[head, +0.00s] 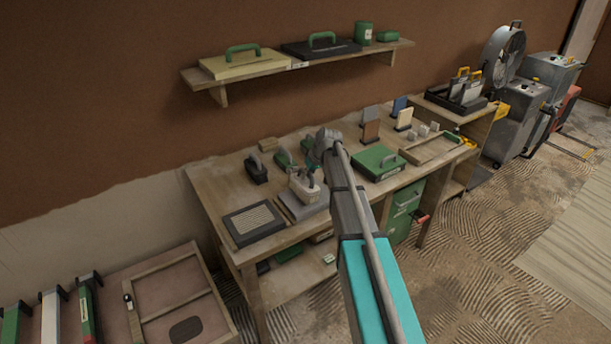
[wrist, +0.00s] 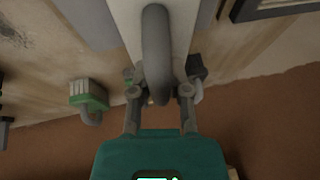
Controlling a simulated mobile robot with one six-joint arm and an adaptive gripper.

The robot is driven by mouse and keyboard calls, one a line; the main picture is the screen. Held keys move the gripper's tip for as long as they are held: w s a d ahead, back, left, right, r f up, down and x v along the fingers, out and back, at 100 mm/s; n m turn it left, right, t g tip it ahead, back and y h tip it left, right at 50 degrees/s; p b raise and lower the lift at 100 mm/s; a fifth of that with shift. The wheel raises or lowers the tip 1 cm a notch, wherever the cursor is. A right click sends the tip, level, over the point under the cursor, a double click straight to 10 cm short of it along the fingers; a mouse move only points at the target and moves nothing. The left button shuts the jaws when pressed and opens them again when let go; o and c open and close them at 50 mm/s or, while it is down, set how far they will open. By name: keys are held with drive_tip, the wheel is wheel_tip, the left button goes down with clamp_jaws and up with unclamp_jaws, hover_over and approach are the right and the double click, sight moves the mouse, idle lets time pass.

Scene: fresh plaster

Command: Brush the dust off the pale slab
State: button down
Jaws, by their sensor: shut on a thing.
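My gripper (head: 313,178) is over the work table, at a pale block-like tool (head: 303,190) that stands on or just above a grey-pale slab (head: 300,212). In the wrist view my gripper (wrist: 159,91) has its fingers closed at the grey curved handle (wrist: 156,50) of this pale tool. The tool's lower side is hidden, so I cannot tell whether it touches the slab. The slab also shows in the wrist view (wrist: 88,22), partly covered by the tool. Dust on the slab is too small to make out.
A dark framed panel (head: 254,223) lies left of the slab. A green case (head: 375,161) lies to the right. A shelf (head: 340,55) hangs on the wall above.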

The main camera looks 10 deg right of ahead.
drive_tip(key=shift+w+d, duration=0.3)
drive_tip(key=shift+d, duration=0.45)
drive_tip(key=shift+w+d, duration=0.25)
drive_tip(key=shift+d, duration=0.45)
drive_tip(key=shift+f, duration=0.15)
drive_tip(key=shift+s, duration=0.1)
drive_tip(key=shift+s+a, duration=0.25)
drive_tip(key=shift+a, duration=0.6)
drive_tip(key=shift+s+a, duration=0.25)
drive_tip(key=shift+a, duration=0.6)
drive_tip(key=shift+s+a, duration=0.3)
drive_tip(key=shift+a, duration=0.55)
drive_tip(key=shift+s+a, duration=0.25)
drive_tip(key=shift+a, duration=0.55)
drive_tip(key=shift+a, duration=0.1)
